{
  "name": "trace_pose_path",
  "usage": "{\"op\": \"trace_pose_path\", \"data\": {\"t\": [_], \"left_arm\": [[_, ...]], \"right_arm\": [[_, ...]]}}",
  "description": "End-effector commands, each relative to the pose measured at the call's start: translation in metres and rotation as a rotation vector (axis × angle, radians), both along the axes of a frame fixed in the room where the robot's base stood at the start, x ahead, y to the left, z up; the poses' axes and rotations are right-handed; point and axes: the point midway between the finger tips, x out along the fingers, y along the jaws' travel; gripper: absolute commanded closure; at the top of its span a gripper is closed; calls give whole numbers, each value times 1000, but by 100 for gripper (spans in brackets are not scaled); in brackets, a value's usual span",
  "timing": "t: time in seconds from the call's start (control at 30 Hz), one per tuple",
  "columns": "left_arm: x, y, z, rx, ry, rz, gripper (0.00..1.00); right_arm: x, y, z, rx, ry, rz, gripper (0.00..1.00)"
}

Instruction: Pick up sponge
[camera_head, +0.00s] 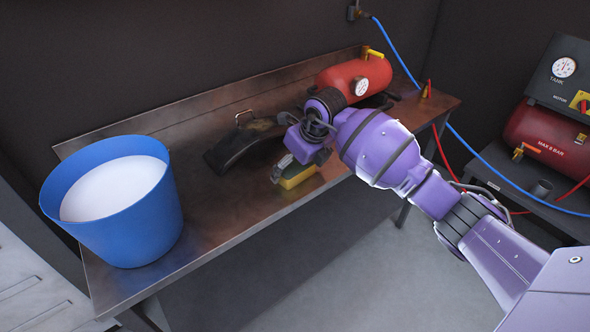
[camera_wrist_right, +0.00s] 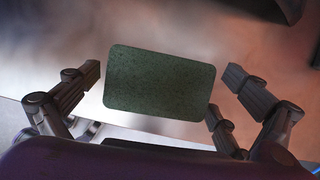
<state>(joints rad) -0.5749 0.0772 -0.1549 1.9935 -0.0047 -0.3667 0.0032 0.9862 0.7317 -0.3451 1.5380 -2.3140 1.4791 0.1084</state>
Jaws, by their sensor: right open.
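The sponge (camera_head: 298,178) lies on the metal workbench, yellow on its side with a dark green top. In the right wrist view the green top of the sponge (camera_wrist_right: 160,83) shows as a rounded rectangle. My right gripper (camera_head: 283,168) is just above the sponge at its left end. In the right wrist view the right gripper (camera_wrist_right: 160,90) is open, with its fingers spread to both sides of the sponge and gaps between. I cannot tell whether any finger touches it. My left gripper is in neither view.
The workbench (camera_head: 215,228) carries a blue bucket (camera_head: 125,215) with white contents at left, a dark curved part (camera_head: 240,145) behind the sponge and a red tank (camera_head: 345,75) at the back right. A compressor (camera_head: 545,135) stands at far right. The bench between bucket and sponge is clear.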

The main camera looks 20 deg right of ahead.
Motion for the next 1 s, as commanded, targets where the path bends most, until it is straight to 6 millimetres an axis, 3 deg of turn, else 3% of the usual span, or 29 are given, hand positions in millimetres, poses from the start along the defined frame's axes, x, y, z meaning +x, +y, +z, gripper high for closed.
{"op": "trace_pose_path", "data": {"t": [0.1, 0.3, 0.77, 1.0], "left_arm": [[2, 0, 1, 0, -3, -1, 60], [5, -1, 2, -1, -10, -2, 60], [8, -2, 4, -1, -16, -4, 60], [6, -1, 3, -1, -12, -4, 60]], "right_arm": [[0, 0, 0, 0, 0, 0, 3], [0, 0, 1, 0, 0, 0, 29], [0, 0, 5, 0, -1, 0, 30], [-1, -1, 36, -1, -3, 0, 30]]}}
